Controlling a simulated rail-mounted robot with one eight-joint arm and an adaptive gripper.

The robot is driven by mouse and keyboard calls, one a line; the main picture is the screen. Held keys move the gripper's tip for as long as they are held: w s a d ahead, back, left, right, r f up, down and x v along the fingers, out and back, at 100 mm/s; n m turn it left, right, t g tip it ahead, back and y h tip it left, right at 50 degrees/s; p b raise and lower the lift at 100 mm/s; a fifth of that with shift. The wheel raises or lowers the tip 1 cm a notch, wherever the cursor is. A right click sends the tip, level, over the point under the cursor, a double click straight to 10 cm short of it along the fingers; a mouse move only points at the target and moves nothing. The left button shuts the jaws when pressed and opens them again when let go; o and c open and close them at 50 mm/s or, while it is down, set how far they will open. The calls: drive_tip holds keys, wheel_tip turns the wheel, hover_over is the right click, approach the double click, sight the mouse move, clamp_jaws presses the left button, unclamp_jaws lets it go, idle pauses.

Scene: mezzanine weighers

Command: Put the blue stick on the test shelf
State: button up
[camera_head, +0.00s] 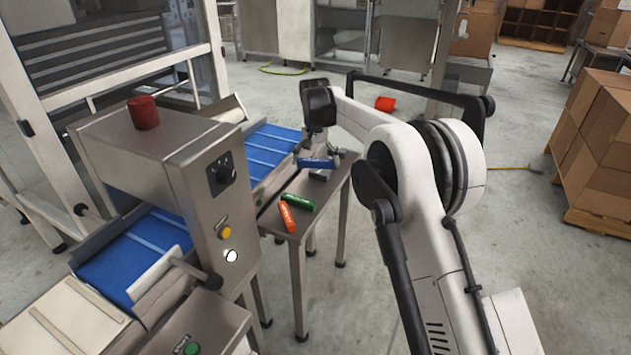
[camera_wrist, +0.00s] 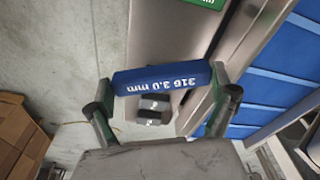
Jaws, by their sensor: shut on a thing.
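The blue stick (camera_head: 316,163) is held between the fingers of my gripper (camera_head: 319,156), which is shut on it. In the wrist view the blue stick (camera_wrist: 165,78) spans both fingertips (camera_wrist: 162,86), with "316 3.0 mm" printed on it, upside down. It is over the far end of a narrow metal shelf (camera_head: 316,211) beside the conveyor, seemingly above the surface. I take this to be the test shelf; it also shows in the wrist view (camera_wrist: 150,40). A green stick (camera_head: 298,202) and an orange stick (camera_head: 287,217) lie on its nearer part.
Two dark grey blocks (camera_wrist: 153,109) sit below the blue stick in the wrist view. The blue conveyor belt (camera_head: 272,150) and the metal detector housing (camera_head: 185,165) with a red beacon (camera_head: 143,113) stand left of the shelf. Cardboard boxes (camera_head: 600,150) are far right.

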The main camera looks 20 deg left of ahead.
sight(309, 191)
drive_tip(key=shift+s+a+f, duration=0.1)
drive_tip(key=shift+s+a, duration=0.05)
drive_tip(key=shift+a, duration=0.45)
drive_tip(key=shift+s+a+f, duration=0.1)
drive_tip(key=shift+a, duration=0.45)
drive_tip(key=shift+a+f, duration=0.1)
drive_tip(key=shift+f, duration=0.25)
wheel_tip(309, 191, down, 9)
drive_tip(key=shift+f+b, duration=0.1)
drive_tip(key=shift+b, duration=0.85)
drive_tip(key=o, duration=0.9)
